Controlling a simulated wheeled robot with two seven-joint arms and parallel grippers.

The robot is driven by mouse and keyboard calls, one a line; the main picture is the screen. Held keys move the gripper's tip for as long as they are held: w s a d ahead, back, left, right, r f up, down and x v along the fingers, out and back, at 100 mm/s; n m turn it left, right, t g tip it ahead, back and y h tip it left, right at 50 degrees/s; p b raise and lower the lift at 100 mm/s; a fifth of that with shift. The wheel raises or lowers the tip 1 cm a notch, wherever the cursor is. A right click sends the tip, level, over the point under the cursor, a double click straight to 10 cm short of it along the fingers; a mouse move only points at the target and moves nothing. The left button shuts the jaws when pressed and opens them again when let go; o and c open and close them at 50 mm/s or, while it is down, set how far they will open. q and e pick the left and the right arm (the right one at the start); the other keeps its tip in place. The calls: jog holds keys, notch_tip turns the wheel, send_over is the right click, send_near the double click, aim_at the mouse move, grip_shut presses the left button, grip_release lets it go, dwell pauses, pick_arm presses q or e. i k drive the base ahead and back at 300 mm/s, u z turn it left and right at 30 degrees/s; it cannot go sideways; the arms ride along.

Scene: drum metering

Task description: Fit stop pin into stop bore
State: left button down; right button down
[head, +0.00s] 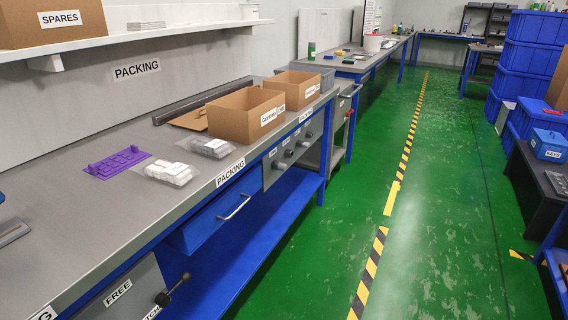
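Neither of my grippers shows in the head view. I cannot make out a stop pin or a stop bore in this view. A grey cabinet front (122,297) at the bottom left, below the bench edge, carries a "FREE" label (118,292). Beside the label is a dark lever with a round knob (162,299). A second label under the lever is partly cut off by the picture's bottom edge.
A blue drawer (212,218) is below. Green floor (430,220) with a striped line lies clear to the right. Blue crates (528,72) stand far right.

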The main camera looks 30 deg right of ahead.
aim_at(282, 166)
jog(key=k, duration=1.25)
jog(key=z, duration=1.1)
jog(key=i, duration=1.4)
jog(key=z, duration=0.3)
jog(key=i, duration=1.4)
jog(key=u, duration=1.4)
jog(key=i, duration=0.5)
jog(key=u, duration=0.55)
